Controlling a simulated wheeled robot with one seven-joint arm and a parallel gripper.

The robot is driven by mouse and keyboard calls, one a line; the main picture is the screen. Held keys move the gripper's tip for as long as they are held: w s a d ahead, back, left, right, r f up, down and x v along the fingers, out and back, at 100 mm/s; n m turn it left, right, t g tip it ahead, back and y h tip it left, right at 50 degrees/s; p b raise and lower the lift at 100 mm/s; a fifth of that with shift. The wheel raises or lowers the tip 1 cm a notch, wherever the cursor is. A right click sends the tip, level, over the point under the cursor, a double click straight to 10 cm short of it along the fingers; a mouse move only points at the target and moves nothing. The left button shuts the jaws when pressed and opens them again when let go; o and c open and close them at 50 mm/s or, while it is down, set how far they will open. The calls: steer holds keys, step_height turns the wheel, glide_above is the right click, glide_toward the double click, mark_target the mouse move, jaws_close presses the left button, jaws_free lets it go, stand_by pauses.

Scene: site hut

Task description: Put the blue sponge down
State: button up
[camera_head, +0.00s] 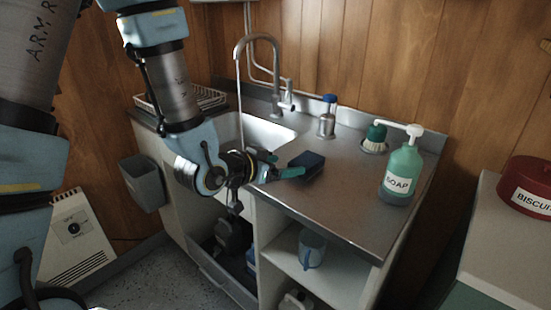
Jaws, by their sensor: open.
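The dark blue sponge (309,162) lies on the steel counter (345,206), just right of the sink. My gripper (292,166) is at the sponge's left side, with its teal fingers pointing toward it. The jaws are open. One finger tip overlaps the sponge's near left edge in the picture, and I cannot tell whether it touches.
The sink (256,130) with running tap (258,40) is behind my gripper. The counter's middle front is clear. A red biscuit tin (528,183) sits far right.

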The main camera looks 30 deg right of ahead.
steer(key=shift+a+r+p, duration=0.4)
steer(key=shift+r+p, duration=0.1)
steer(key=shift+p, duration=1.85)
steer(key=shift+s+a+r+p, duration=0.15)
steer(key=shift+a+p, duration=0.1)
steer(key=shift+p, duration=0.95)
steer(key=a+p, duration=0.1)
steer(key=p, duration=0.2)
steer(key=shift+s, duration=0.2)
steer(key=shift+a, duration=0.1)
steer(key=shift+f, duration=0.2)
